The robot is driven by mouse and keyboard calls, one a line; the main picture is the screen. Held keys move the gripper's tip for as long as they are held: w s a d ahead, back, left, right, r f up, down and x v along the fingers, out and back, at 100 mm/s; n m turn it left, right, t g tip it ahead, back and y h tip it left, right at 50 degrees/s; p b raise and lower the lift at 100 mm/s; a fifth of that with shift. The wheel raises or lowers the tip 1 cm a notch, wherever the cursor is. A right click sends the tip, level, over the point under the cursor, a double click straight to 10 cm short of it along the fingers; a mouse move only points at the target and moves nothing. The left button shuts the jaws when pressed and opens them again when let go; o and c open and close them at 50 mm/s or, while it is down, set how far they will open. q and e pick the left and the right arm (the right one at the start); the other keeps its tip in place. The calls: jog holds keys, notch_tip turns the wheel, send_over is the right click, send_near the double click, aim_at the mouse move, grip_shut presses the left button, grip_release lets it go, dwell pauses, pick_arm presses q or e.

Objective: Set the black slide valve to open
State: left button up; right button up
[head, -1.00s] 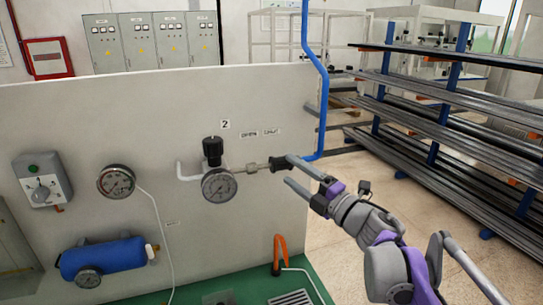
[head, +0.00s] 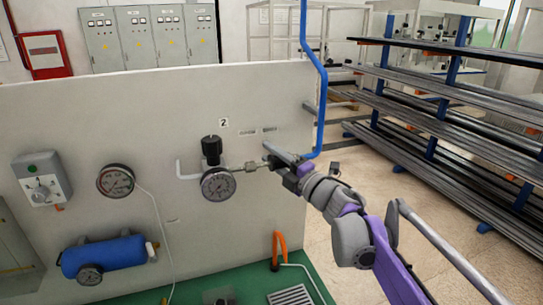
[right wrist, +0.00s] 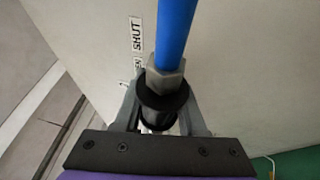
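The black slide valve (right wrist: 162,98) is a flanged black sleeve on a metal pipe, between a hex nut and my palm in the right wrist view. My right gripper (right wrist: 162,100) has one finger on each side of it, seemingly pressed against it. In the head view my right gripper (head: 271,156) covers most of the sleeve, at the right end of the short pipe. The OPEN label (head: 248,133) and, right of it, the SHUT label (head: 270,129) are above the pipe. The SHUT label (right wrist: 136,33) also shows in the right wrist view. My left gripper is out of view.
A pressure gauge (head: 218,184) and a black-knobbed regulator (head: 211,150) are left of the valve on the panel (head: 100,120). A blue pipe (head: 323,90) runs up the panel's right edge. Racks (head: 440,110) are at right.

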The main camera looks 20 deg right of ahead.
grip_shut()
dwell(1.0)
